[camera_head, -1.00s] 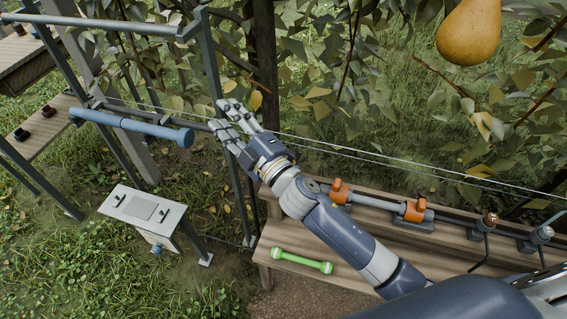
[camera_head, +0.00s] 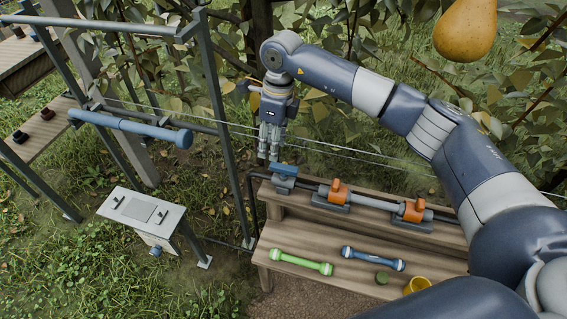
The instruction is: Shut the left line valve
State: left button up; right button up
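The line runs along the back step of the wooden bench. At its left end is a valve with a blue handle (camera_head: 285,169). Further right on the pipe are two orange valve handles, one nearer (camera_head: 338,190) and one further right (camera_head: 414,209). My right gripper (camera_head: 268,158) points down just above and left of the blue-handled valve, apparently apart from it. Its fingers are close together with a narrow gap, and I cannot tell how far open they are. It holds nothing visible. My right arm hides the right part of the line. My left gripper is not in view.
On the bench's lower step (camera_head: 340,283) lie a green bar (camera_head: 300,262), a blue bar (camera_head: 373,258), a green disc (camera_head: 382,277) and a yellow cup (camera_head: 417,285). A metal frame (camera_head: 222,120) and thin wires stand near my gripper. A pear (camera_head: 465,30) hangs at top right.

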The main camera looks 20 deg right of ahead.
aim_at(284, 167)
jog(key=shift+h, duration=0.7)
jog(key=d+f, duration=0.1)
jog(key=f, duration=0.2)
jog(key=d+f+p, duration=0.1)
jog(key=f, duration=0.2)
jog(key=d+f, duration=0.1)
jog(key=f, duration=0.2)
jog(key=shift+w+d+f+p, duration=0.1)
jog(key=shift+w+f+p, duration=0.2)
jog(key=shift+f+p, duration=0.1)
grip_shut()
